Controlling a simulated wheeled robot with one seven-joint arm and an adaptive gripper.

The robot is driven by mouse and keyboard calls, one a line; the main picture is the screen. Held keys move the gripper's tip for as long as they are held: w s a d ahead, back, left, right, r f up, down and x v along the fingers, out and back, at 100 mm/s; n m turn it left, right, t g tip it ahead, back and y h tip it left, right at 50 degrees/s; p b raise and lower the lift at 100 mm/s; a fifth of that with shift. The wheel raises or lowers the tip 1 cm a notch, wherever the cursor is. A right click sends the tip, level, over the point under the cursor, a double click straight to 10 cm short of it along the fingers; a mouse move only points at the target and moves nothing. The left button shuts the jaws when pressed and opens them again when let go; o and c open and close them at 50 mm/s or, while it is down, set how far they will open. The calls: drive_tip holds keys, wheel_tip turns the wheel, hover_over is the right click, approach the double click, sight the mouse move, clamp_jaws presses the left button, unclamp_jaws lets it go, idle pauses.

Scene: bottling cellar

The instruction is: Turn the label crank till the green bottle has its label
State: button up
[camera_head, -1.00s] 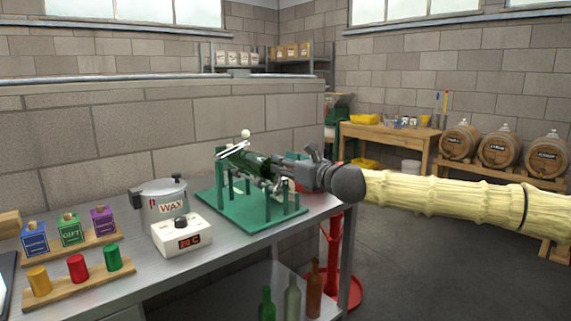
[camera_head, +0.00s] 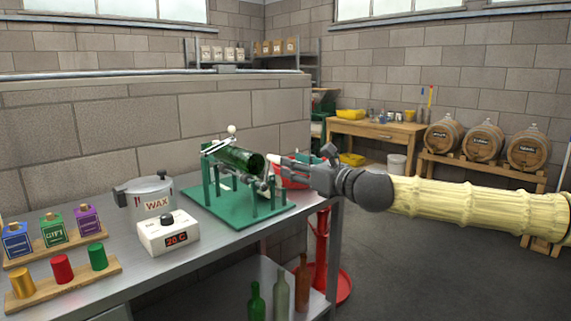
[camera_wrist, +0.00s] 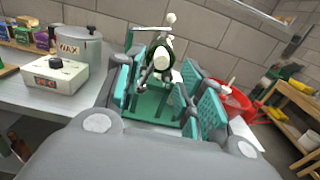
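The green bottle (camera_head: 238,159) lies on its side on the green label machine (camera_head: 216,203). It shows end-on in the wrist view (camera_wrist: 160,54). I cannot make out a label on the visible glass. A white ball knob (camera_head: 232,129), apparently the crank's, stands above the machine's far side; it also shows in the wrist view (camera_wrist: 170,18). My gripper (camera_head: 281,166) is just right of the bottle's near end, apart from it. In the wrist view its teal finger pads (camera_wrist: 165,76) are wide apart with nothing gripped between them. The crank's arm is partly hidden.
Left on the bench (camera_head: 205,243) are a wax pot (camera_head: 153,202), a white heater (camera_head: 168,233), label blocks and coloured caps on boards. A red bowl (camera_head: 293,172) lies behind my gripper. Bottles stand on the shelf below. Barrels (camera_head: 482,142) stand right, with open floor before them.

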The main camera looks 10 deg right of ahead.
drive_tip(key=shift+v, duration=1)
